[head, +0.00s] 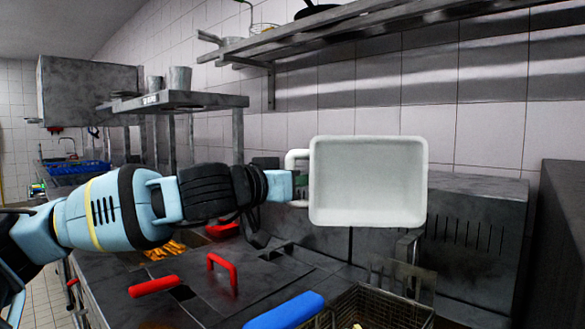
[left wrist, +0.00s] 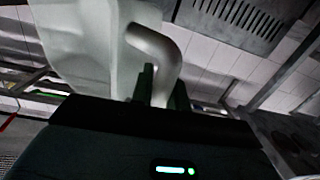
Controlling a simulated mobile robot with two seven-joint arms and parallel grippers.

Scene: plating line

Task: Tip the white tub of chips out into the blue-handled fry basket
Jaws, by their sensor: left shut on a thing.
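The white tub (head: 368,180) is held up in the air in the head view, turned on its side so its open mouth faces me. Its inside looks empty. My left gripper (head: 297,184) is shut on the tub's side handle, at the tub's left. In the left wrist view the fingers (left wrist: 163,90) are at the curved white handle, with the tub's wall (left wrist: 80,45) beside them. The blue-handled fry basket (head: 375,306) is below the tub at the bottom edge, partly cut off. A small yellow chip piece (head: 357,326) shows in it. My right gripper is not in view.
Red handles (head: 222,268) stand over the fryer top at centre left, with other chips (head: 165,250) behind. A wall shelf (head: 380,22) runs above the tub. A dark metal panel (head: 557,240) bounds the right side.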

